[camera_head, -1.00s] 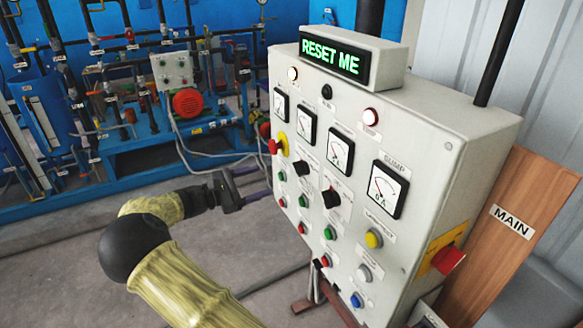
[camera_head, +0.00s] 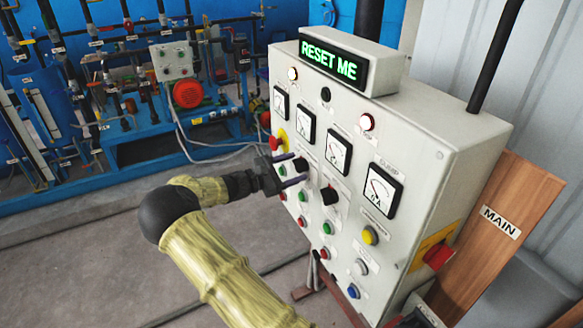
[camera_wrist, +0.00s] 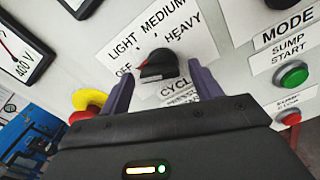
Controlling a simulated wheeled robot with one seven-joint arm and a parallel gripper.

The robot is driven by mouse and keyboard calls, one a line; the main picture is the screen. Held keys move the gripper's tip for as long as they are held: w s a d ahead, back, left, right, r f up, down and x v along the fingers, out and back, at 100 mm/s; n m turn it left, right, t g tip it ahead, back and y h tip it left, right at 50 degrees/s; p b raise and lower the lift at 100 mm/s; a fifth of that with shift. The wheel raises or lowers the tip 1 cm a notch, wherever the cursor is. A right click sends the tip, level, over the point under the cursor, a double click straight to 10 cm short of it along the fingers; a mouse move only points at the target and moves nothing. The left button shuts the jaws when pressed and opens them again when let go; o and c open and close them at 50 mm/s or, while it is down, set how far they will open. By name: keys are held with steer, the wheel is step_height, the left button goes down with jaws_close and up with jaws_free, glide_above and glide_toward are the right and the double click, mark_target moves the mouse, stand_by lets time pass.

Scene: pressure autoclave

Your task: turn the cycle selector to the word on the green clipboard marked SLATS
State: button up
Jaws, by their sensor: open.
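The cycle selector (camera_wrist: 160,66) is a black knob on the grey panel, above a partly hidden label that starts "CYCL". Words OFF, LIGHT, MEDIUM and HEAVY (camera_wrist: 183,36) are printed around it. A red mark on the knob points left, towards OFF. My gripper (camera_wrist: 163,84) is open, with one finger on each side of the knob; whether they touch it I cannot tell. In the head view my gripper (camera_head: 301,167) is at the panel's left part, around the selector. No green clipboard marked SLATS is in view.
A lit display (camera_head: 333,62) reads RESET ME. A second black knob (camera_head: 329,195), gauges, coloured buttons and a red-and-yellow switch (camera_wrist: 88,102) crowd the panel. A wooden board marked MAIN (camera_head: 499,222) stands at the right. Blue pipework (camera_head: 120,130) is behind.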

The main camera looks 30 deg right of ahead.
steer(key=c, duration=1)
steer(key=shift+f+m+b, duration=0.1)
steer(key=shift+m+b, duration=0.3)
steer(key=shift+b, duration=0.25)
steer(key=shift+r+m+b, duration=0.2)
steer(key=shift+m+b, duration=3.9)
steer(key=shift+b, duration=1.85)
steer(key=o, duration=1)
